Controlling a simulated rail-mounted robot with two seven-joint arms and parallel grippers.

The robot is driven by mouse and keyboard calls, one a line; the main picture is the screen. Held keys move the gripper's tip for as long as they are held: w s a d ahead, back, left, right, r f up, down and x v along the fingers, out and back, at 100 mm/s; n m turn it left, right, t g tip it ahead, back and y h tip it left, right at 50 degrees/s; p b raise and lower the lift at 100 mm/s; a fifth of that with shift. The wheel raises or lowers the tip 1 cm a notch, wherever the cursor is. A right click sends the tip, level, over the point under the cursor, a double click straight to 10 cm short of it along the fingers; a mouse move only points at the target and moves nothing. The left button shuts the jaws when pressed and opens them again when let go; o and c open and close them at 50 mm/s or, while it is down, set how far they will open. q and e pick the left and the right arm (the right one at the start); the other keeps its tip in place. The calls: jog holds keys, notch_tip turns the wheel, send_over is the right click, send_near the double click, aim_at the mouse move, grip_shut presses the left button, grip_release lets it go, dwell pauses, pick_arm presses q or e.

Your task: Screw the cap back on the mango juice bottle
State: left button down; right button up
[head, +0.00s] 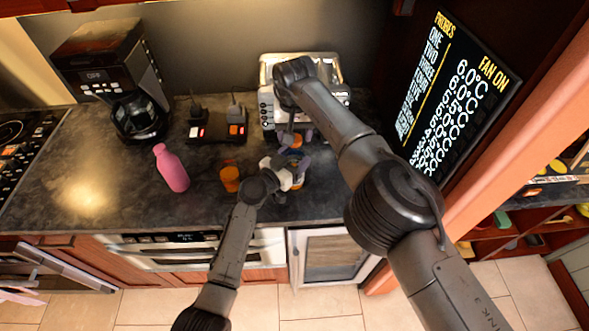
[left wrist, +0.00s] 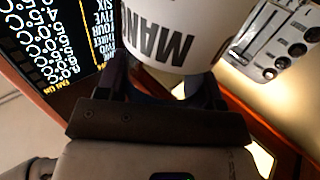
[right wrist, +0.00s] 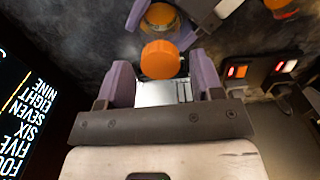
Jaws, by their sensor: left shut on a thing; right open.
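My left gripper (head: 290,170) is shut on the mango juice bottle, above the counter. The bottle's white label with dark letters (left wrist: 168,35) fills the top of the left wrist view. My right gripper (right wrist: 158,85) points down close above the left one, its fingers open. The orange cap (right wrist: 160,60) shows between those fingers with gaps at the sides. It also shows in the head view (head: 296,141). A second orange-yellow round part shows behind it, between the left fingers. I cannot tell whether the cap touches the bottle.
An orange jar (head: 229,179) and a pink bottle (head: 171,168) stand left of the grippers. A power strip (head: 218,128) and a coffee maker (head: 112,75) are farther back. A toaster (head: 268,72) stands behind the right arm. The front-left counter is clear.

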jog(key=shift+f, duration=0.5)
